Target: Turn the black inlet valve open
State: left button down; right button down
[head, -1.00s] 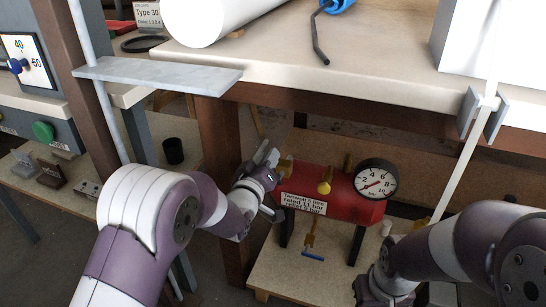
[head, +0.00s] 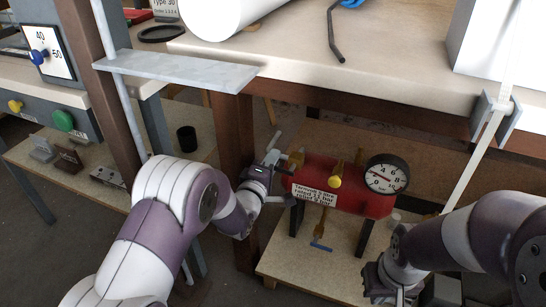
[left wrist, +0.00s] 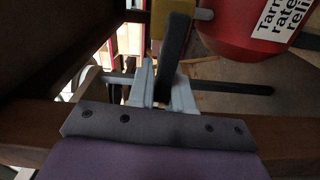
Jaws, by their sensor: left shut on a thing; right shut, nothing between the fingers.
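The red tank (head: 350,200) with a white label stands on the low shelf under the bench. A brass fitting (head: 296,160) sits at its left end, where the inlet valve is. My left gripper (head: 271,158) is at this end, its jaws shut on the dark lever. In the left wrist view the black inlet valve lever (left wrist: 176,45) stands upright between the pale fingers (left wrist: 163,88), beside the yellow fitting (left wrist: 157,20). The pressure gauge (head: 387,174) has a red needle pointing up-left.
A brass knob (head: 335,181) is on the tank front and a blue-handled valve (head: 320,247) hangs below it. The bench top (head: 400,60) overhangs the tank. A brown post (head: 232,150) stands close to my left wrist. A metal plate (head: 180,72) juts out above my left arm.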

pick_arm(q)
jog(key=shift+f+n, duration=0.3)
jog(key=shift+n, duration=0.2)
jog(key=shift+f, duration=0.1)
jog(key=c, duration=1.1)
grip_release()
jog(key=shift+s, duration=0.1)
jog(key=p+v, duration=0.5)
jog(key=v, duration=0.7)
jog(key=shift+s+a, duration=0.1)
jog(key=shift+s, duration=0.2)
